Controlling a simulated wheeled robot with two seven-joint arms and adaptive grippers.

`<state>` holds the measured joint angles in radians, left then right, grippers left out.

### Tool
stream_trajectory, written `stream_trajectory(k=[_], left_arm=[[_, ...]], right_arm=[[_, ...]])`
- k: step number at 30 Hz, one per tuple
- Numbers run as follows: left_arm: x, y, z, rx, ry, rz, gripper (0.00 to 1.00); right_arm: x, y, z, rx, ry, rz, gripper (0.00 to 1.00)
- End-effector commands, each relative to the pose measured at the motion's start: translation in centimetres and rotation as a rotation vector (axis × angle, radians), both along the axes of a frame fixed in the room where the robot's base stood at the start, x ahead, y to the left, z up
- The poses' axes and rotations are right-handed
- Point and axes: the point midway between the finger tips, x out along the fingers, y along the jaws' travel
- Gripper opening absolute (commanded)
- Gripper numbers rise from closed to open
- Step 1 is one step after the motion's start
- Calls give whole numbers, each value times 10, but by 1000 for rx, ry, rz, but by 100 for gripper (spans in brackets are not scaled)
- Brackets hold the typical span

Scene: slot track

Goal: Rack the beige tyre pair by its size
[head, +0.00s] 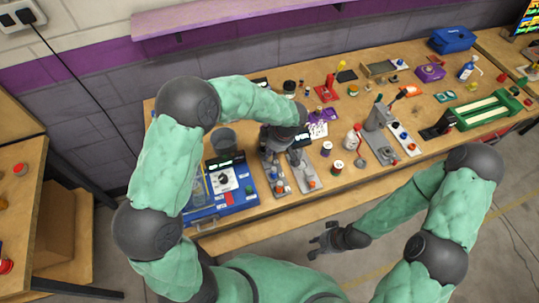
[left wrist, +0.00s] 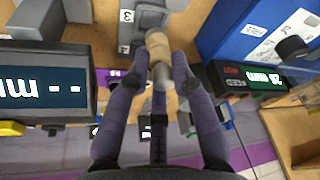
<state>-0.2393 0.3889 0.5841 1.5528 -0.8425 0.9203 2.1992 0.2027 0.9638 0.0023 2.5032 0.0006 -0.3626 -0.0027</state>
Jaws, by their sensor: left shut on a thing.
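The beige tyre pair (left wrist: 158,48) shows in the left wrist view, between the fingertips of my left gripper (left wrist: 160,62). The fingers are shut on it from both sides. Just beyond it is a grey block (left wrist: 130,30) with numbered labels, one reading 3; I cannot tell whether the pair touches it. In the head view my left gripper (head: 287,150) reaches down over grey plates (head: 275,178) on the bench, and its arm hides part of them. The tyre pair is too small to make out there. My right gripper (head: 322,240) is empty and open, in front of the bench.
Small cans and a white bottle (head: 352,138) stand right. A display reading mm (left wrist: 45,88) is at left in the left wrist view.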

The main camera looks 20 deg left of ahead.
Motion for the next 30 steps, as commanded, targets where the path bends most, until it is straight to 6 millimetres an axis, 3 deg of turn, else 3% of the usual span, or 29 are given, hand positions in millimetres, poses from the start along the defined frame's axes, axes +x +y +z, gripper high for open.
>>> stream_trajectory(k=[5, 13, 27, 28, 30], left_arm=[[5, 4, -7, -1, -1, 1, 0], [8, 8, -41, 0, 1, 0, 0], [8, 7, -46, 0, -1, 1, 0], [8, 7, -46, 0, -1, 1, 32], [8, 7, -45, 0, -1, 1, 48]], right_arm=[[0, 0, -1, 0, 0, 0, 29], [0, 0, -4, 0, 0, 0, 29], [0, 0, -10, 0, 0, 0, 29], [0, 0, -9, 0, 0, 0, 29], [0, 0, -8, 0, 0, 0, 29]])
